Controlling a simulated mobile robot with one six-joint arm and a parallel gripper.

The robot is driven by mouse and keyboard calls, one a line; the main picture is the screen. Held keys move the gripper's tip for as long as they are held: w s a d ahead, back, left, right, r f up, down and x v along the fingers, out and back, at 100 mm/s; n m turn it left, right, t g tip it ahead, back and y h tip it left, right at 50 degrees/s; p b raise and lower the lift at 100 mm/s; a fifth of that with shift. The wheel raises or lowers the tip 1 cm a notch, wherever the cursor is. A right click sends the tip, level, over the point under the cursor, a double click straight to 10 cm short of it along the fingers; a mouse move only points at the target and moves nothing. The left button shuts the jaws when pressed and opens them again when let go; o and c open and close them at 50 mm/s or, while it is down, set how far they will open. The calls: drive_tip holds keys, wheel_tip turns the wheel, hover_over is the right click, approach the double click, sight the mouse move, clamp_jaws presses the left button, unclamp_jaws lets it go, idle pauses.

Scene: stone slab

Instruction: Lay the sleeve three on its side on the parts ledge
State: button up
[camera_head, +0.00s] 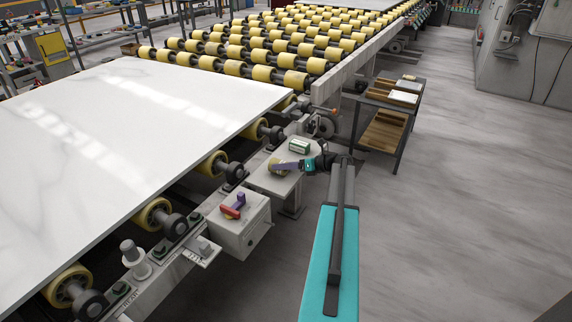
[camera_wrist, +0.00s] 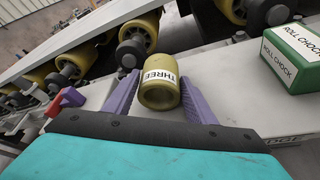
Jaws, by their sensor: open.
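Sleeve three (camera_head: 273,164) is a small yellow cylinder on the pale parts ledge (camera_head: 268,184). In the head view my gripper (camera_head: 288,166) reaches in from the right over the ledge. Part of the ledge's lettering (camera_wrist: 284,140) shows at its front edge.
A green roll chock box (camera_head: 299,146) stands right of the sleeve, near my fingers. A red and purple item (camera_head: 233,206) sits on a grey box (camera_head: 240,225) to the left. Yellow rollers and a white slab (camera_head: 140,130) lie behind. The floor at right is clear beyond a cart (camera_head: 388,115).

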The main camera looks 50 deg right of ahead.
drive_tip(key=shift+s+f, duration=0.15)
drive_tip(key=shift+f, duration=0.8)
drive_tip(key=shift+s+d+r, duration=0.1)
drive_tip(key=shift+s+d, duration=0.2)
drive_tip(key=shift+s, duration=0.15)
drive_tip(key=v, duration=0.4)
drive_tip(key=r+v, duration=0.1)
drive_tip(key=v, duration=0.8)
drive_tip(key=shift+w+r+b, duration=0.25)
drive_tip(key=shift+r+b, duration=0.1)
drive_tip(key=shift+r, duration=0.05)
drive_tip(key=shift+s, duration=0.1)
